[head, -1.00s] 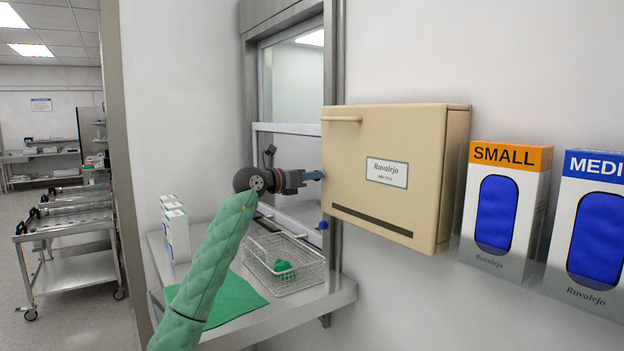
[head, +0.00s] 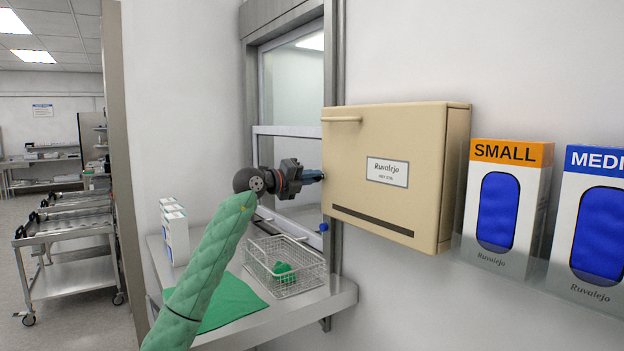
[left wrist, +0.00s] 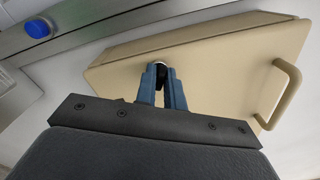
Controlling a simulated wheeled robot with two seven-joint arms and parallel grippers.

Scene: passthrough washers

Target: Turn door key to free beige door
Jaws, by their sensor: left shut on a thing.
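The beige door (head: 385,165) is the front of a beige wall cabinet and looks closed, with a bar handle (head: 342,119) at its upper left. My left gripper (head: 318,176) reaches the door's left edge. In the left wrist view my left gripper (left wrist: 162,78) has its blue fingers shut on the door key (left wrist: 160,70), a small dark piece at a round lock on the door. The fingers hide most of the key. The handle also shows in the left wrist view (left wrist: 284,95), apart from the fingers. My right gripper is not in view.
A steel shelf (head: 335,298) below the window holds a wire basket (head: 305,277), a green cloth (head: 232,302) and white boxes (head: 176,236). A blue round knob (head: 323,227) sits below the cabinet's left side.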

